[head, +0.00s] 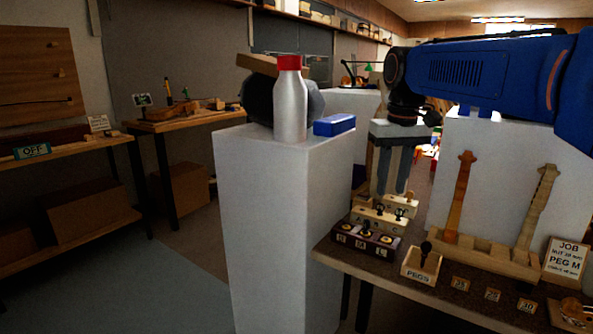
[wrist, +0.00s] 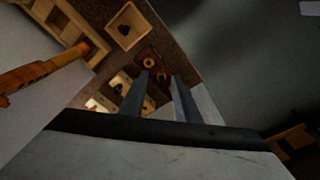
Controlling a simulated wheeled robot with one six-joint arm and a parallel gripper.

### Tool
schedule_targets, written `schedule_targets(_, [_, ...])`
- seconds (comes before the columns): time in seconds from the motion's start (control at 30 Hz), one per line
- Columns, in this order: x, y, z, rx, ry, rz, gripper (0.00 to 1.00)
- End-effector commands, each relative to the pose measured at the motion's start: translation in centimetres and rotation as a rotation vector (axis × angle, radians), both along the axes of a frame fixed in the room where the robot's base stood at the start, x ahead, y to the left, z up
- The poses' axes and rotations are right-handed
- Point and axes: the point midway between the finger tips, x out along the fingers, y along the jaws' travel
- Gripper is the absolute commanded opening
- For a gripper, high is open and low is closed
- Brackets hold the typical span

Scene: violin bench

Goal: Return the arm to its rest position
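My arm (head: 480,72) is blue and reaches in from the right in the head view. My gripper (head: 391,188) points down above the back left of the bench, over the pale peg blocks (head: 384,217). In the wrist view my gripper (wrist: 161,78) shows two grey fingers with a gap between them. Nothing is held between the fingers. The dark block with round brass-coloured pieces (head: 366,239) lies below and in front of the gripper; it also shows beyond the fingertips in the wrist view (wrist: 151,79).
A white pedestal (head: 285,220) stands left of the gripper, with a red-capped bottle (head: 290,103) and a blue box (head: 334,125) on top. Two violin necks (head: 459,197) stand in a wooden holder right of the gripper. A pegs box (head: 421,264) sits on the bench front.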

Motion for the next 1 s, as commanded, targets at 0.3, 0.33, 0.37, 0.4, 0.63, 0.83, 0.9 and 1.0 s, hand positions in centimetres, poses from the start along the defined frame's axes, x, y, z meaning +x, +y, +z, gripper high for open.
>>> schedule_targets(0.3, [-8.7,-2.1,-4.7,0.009,-0.099,-0.036,0.29])
schedule_targets(0.33, [-9.5,-2.2,-5.2,0.01,-0.108,-0.04,0.29])
schedule_targets(0.37, [-10.2,-2.4,-5.8,0.01,-0.118,-0.043,0.29])
schedule_targets(0.4, [-11.3,-2.6,-6.5,0.011,-0.13,-0.048,0.29])
schedule_targets(0.63, [-17.1,-3.6,-11.6,0.016,-0.201,-0.073,0.29])
schedule_targets(0.83, [-21.7,-4.2,-16.5,0.02,-0.262,-0.096,0.29])
schedule_targets(0.9, [-23.0,-4.4,-18.1,0.02,-0.279,-0.102,0.29])
schedule_targets(1.0, [-24.4,-4.5,-20.0,0.02,-0.3,-0.109,0.29])
